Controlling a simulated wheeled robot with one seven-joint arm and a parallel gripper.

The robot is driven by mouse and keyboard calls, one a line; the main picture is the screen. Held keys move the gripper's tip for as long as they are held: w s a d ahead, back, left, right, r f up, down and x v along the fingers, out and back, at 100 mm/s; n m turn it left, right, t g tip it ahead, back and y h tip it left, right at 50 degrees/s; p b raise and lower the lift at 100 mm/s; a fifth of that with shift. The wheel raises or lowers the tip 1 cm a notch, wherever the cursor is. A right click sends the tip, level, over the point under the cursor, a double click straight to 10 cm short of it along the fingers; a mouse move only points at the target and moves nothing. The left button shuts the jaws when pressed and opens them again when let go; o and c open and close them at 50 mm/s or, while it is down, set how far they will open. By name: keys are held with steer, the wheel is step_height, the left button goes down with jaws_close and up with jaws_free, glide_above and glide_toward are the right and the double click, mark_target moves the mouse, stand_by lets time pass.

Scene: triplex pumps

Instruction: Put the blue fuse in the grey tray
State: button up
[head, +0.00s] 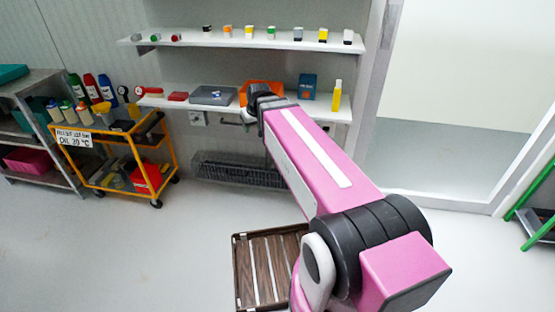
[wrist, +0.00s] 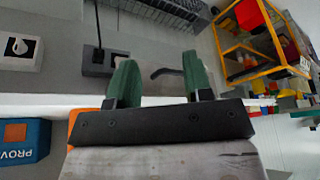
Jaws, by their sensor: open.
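A row of small blocks with coloured ends stands on the upper shelf in the head view. One of them, with a dark grey-blue top (head: 298,33), may be the blue fuse, but it is too small to be sure. The grey tray (head: 212,95) lies on the lower shelf, left of the orange bin. My gripper (head: 256,104) is at the lower shelf, in front of the orange bin and right of the tray. In the wrist view its two green fingers (wrist: 159,62) are spread apart with nothing held between them.
On the lower shelf (wrist: 30,100) are the orange bin (head: 264,86), a blue box (head: 307,86) and a yellow bottle (head: 337,96). A yellow trolley (head: 125,150) stands at left. A slatted brown crate (head: 266,262) is on the floor. The floor at left front is clear.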

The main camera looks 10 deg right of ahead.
steer(key=s+d+f+m+g, duration=0.1)
steer(key=s+d+f+g, duration=0.1)
steer(key=s+d+f, duration=0.3)
steer(key=s+d+f+m+g+h, duration=0.1)
steer(key=s+d+f+m+g, duration=0.1)
steer(key=s+d+f, duration=0.4)
step_height(320, 180, down, 5)
steer(key=shift+s+d+f+m+h, duration=0.1)
steer(key=shift+s+d+m+h, duration=0.2)
steer(key=shift+s, duration=0.7)
steer(key=shift+a, duration=0.1)
